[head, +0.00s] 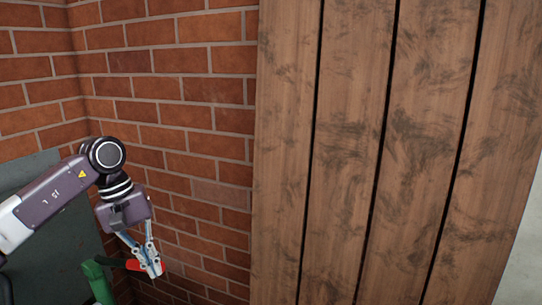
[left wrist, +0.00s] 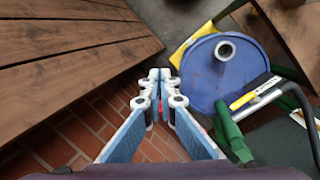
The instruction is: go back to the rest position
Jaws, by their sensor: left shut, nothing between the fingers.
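My left gripper (head: 154,266) hangs from my left arm in the lower left of the head view, pointing down in front of the brick wall. Its blue and white fingers are together, with nothing held. In the left wrist view the fingertips (left wrist: 160,75) meet at the middle, beside a blue round top (left wrist: 216,85) and apart from the wooden planks. My right gripper is in neither view.
A wooden plank panel (head: 350,150) fills the right of the head view. A brick wall (head: 190,90) stands to its left. Green bars (head: 97,282) show below my left arm. Yellow pieces (left wrist: 200,38) lie beside the blue top.

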